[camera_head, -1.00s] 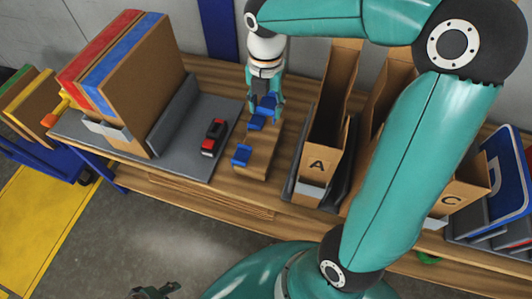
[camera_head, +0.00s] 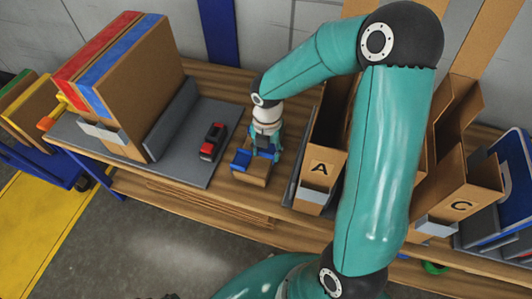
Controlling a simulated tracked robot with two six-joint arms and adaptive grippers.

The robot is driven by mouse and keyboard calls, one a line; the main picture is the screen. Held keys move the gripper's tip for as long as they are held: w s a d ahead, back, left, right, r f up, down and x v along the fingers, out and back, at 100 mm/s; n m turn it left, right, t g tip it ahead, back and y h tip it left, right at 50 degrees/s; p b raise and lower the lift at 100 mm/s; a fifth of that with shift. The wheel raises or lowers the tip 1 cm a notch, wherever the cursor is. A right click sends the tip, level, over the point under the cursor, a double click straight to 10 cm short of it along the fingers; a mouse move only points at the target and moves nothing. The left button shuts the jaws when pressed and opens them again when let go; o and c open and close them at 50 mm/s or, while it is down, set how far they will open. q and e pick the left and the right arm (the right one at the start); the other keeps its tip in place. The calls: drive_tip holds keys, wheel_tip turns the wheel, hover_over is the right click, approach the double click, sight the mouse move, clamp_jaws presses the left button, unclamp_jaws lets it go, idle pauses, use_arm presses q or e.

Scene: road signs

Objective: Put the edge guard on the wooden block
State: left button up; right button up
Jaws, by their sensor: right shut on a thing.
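The wooden block (camera_head: 251,178) lies on the wooden bench, between the grey mat and box A. My right gripper (camera_head: 267,152) points down over the block and is shut on a blue edge guard (camera_head: 264,149). The fingers and wrist hide part of this guard and the far part of the block. Another blue piece (camera_head: 241,159) sits on the left side of the block, beside the gripper. Whether the held guard touches the block cannot be told. Only a dark sliver that may be my left gripper shows at the bottom edge.
A red and black tool (camera_head: 212,142) lies on the grey mat (camera_head: 180,165) left of the block. Box A (camera_head: 319,170) is close on the right, with box C (camera_head: 462,205) and blue signs farther right.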

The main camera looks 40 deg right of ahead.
sight(267, 152)
drive_tip(key=shift+f, duration=0.3)
drive_tip(key=shift+f+b, duration=0.35)
drive_tip(key=shift+f, duration=0.2)
drive_tip(key=o, duration=1.2)
drive_tip(key=shift+o, duration=0.2)
drive_tip(key=shift+r, duration=0.1)
drive_tip(key=shift+r, duration=0.25)
wheel_tip(267, 152, up, 12)
drive_tip(key=p, duration=0.3)
drive_tip(key=shift+r, duration=0.25)
